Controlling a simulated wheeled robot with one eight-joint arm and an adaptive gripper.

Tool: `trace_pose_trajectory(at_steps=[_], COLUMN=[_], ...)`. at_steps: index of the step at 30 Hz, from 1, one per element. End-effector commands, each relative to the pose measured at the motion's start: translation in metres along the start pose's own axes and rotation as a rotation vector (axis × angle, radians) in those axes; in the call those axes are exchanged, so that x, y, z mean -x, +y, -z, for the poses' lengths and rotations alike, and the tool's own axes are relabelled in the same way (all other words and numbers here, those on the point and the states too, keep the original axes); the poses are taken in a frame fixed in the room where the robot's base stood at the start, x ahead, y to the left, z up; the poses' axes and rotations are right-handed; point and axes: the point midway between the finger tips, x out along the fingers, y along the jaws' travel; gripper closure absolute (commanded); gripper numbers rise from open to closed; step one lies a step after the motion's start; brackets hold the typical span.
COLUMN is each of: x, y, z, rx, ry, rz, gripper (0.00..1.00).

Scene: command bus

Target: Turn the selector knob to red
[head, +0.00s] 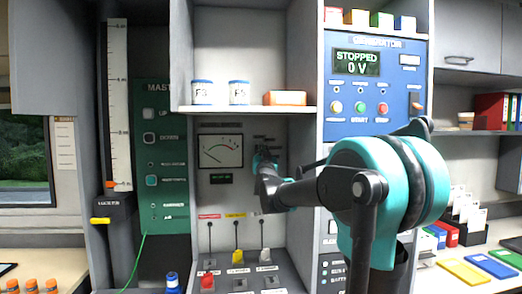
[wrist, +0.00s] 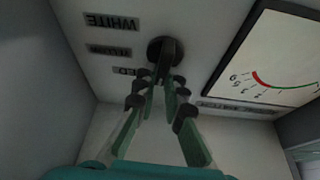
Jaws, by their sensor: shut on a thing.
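The selector knob (wrist: 165,50) is dark, with a bar-like grip on a round base, on the grey panel in the wrist view. Labels sit beside it: WHITE (wrist: 110,21), a blurred middle one (wrist: 109,50), and one partly covered that appears to end in "ED" (wrist: 127,71). My gripper (wrist: 162,82) is shut on the knob's grip, one finger on each side. In the head view my gripper (head: 263,163) is at the panel right of the dial meter and hides most of the knob. Which label the knob points to, I cannot tell.
The dial meter (head: 221,151) is close left of my gripper. A shelf with jars (head: 203,92) and an orange-brown block (head: 285,98) is just above. Levers with red, yellow and white handles (head: 237,257) stand below. A side wall and the blue generator panel (head: 373,92) are to the right.

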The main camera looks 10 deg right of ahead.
Motion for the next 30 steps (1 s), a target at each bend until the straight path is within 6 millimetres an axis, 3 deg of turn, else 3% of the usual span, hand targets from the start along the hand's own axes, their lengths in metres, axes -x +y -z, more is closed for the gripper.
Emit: trace_pose_trajectory(at_steps=[18, 30], x=[-0.0004, -0.0003], y=[0.0039, 0.0061], z=[-0.0017, -0.0023], rx=[-0.422, -0.546], ry=[-0.002, -0.002], rz=[-0.173, -0.225], gripper=[1.00, 1.00])
